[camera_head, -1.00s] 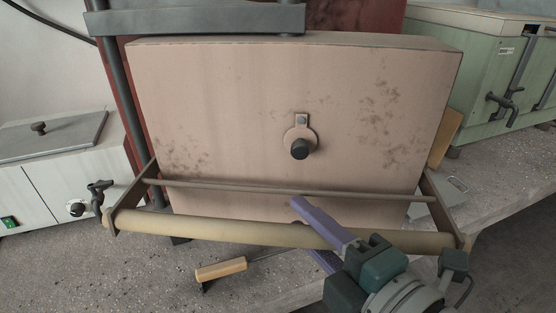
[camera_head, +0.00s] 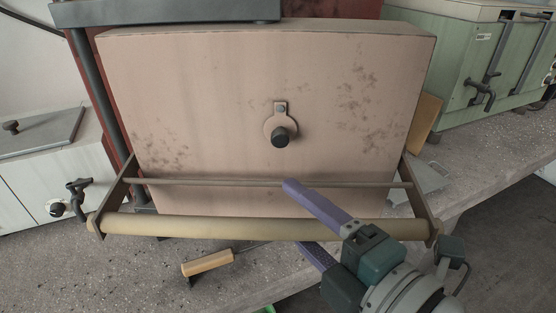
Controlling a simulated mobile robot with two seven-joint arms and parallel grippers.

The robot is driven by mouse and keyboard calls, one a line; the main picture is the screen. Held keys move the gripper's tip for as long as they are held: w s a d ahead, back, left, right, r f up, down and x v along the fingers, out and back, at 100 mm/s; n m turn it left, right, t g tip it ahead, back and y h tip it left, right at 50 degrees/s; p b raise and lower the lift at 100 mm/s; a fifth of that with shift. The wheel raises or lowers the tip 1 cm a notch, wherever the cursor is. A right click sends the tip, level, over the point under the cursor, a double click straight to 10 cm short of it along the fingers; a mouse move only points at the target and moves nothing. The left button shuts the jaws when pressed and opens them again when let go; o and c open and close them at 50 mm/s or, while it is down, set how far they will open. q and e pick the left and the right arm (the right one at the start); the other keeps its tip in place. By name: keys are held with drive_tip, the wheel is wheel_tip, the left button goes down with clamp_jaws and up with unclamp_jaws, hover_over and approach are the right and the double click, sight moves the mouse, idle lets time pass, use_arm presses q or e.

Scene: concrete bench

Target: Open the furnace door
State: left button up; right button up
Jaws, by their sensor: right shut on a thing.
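The furnace door (camera_head: 230,90) is a large pinkish block with dark stains and a round black knob on a plate (camera_head: 281,137). A thick tan handle bar (camera_head: 200,226) runs across in front of its lower part, held by a brown bracket (camera_head: 420,194) at each end. My right gripper (camera_head: 300,215) has its purple fingers around the handle bar right of its middle, one finger above and one below, shut on it. My left gripper is not in view.
A wooden-handled tool (camera_head: 208,263) lies on the speckled bench (camera_head: 110,268) below the handle. A white box (camera_head: 45,170) stands at the left, a green cabinet (camera_head: 455,85) at the right. A grey metal piece (camera_head: 428,178) lies on the bench at the right.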

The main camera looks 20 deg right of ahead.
drive_tip(key=v, duration=0.8)
drive_tip(key=shift+s+d, duration=0.2)
drive_tip(key=shift+s, duration=0.05)
drive_tip(key=shift+c, duration=0.2)
